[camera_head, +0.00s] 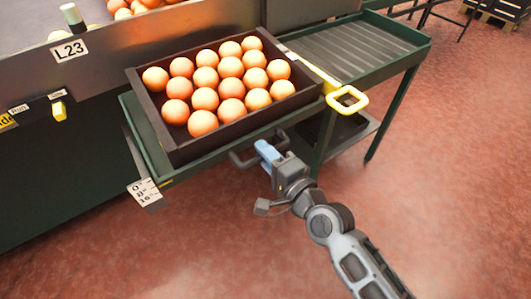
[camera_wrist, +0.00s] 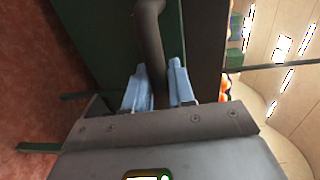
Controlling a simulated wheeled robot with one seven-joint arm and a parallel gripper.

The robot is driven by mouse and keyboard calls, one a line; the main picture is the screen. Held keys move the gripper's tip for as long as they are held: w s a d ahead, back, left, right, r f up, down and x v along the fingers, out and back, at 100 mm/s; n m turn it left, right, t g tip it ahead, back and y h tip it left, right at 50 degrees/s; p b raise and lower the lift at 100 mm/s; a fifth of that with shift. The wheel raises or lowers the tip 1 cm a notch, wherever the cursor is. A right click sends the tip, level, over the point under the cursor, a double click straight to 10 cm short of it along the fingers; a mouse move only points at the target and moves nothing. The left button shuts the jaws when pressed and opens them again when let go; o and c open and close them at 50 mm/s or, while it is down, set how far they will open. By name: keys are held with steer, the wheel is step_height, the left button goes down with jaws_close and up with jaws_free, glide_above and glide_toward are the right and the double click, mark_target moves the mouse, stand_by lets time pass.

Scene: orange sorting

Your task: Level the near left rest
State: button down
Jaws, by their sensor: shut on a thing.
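The near left rest (camera_head: 190,172) is a green shelf that carries a dark crate (camera_head: 215,140) of oranges (camera_head: 203,99). A dark bar handle (camera_head: 240,160) sticks out of its front edge. My gripper (camera_head: 267,152) is shut on this handle with its blue fingers. In the wrist view the handle (camera_wrist: 150,35) runs down between the two fingers of my gripper (camera_wrist: 158,88). A white angle plate (camera_head: 145,191) marked 0°, 8° and 16° hangs at the rest's near left corner. I cannot read the rest's exact angle from it.
A yellow-handled bar (camera_head: 347,97) lies just right of the crate. Beyond it is an empty green ribbed shelf (camera_head: 350,50).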

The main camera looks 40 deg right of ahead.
steer(key=shift+r, duration=0.1)
step_height(320, 180, up, 3)
steer(key=p, duration=0.3)
steer(key=shift+w+r+p, duration=0.15)
steer(key=shift+r+p, duration=0.05)
steer(key=shift+p, duration=0.1)
steer(key=c, duration=1.1)
jaws_free()
steer(key=shift+f, duration=0.1)
steer(key=shift+s, duration=0.4)
steer(key=s, duration=0.7)
steer(key=shift+r+b, duration=0.25)
steer(key=shift+b, duration=0.15)
